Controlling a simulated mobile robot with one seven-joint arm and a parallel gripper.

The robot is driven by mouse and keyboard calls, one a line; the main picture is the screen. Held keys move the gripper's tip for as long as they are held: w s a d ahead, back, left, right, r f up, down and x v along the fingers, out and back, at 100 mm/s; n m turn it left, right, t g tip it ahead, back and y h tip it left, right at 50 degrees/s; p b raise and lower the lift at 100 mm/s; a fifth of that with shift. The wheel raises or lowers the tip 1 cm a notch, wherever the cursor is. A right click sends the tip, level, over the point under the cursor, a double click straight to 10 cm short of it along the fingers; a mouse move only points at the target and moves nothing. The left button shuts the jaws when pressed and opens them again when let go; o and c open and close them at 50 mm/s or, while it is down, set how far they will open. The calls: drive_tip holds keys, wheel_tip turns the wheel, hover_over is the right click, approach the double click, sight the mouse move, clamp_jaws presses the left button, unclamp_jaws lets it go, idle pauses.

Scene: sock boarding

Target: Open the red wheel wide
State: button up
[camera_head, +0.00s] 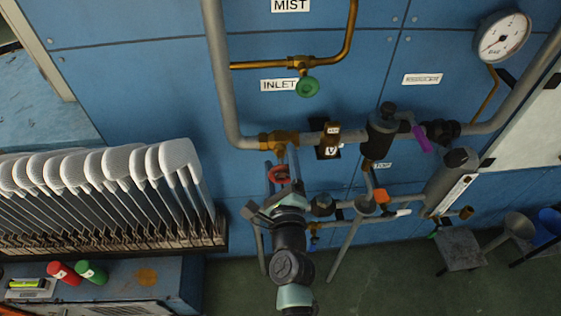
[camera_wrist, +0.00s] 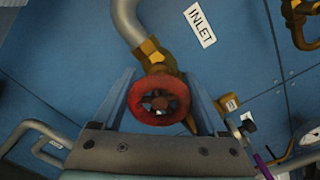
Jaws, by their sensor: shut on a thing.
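The red wheel (camera_head: 279,174) is a small round handwheel on the brass valve (camera_head: 277,141) at the foot of the grey pipe. In the wrist view the red wheel (camera_wrist: 160,100) faces me with its spokes showing, and the brass body (camera_wrist: 156,56) is behind it. My gripper (camera_wrist: 162,97) has one finger on each side of the wheel and is shut on its rim. In the head view my gripper (camera_head: 280,180) reaches up to the wheel from below, and my arm hides part of the pipework behind.
A green handwheel (camera_head: 307,87) sits above, near the INLET label (camera_head: 278,85). A black fitting with a purple lever (camera_head: 422,139) and a pressure gauge (camera_head: 502,38) are to the right. White sock boards (camera_head: 110,165) stand in a rack at the left.

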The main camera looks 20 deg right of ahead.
drive_tip(key=shift+n, duration=0.9)
drive_tip(key=o, duration=1.3)
drive_tip(key=shift+b+v, duration=0.5)
drive_tip(key=shift+v, duration=6)
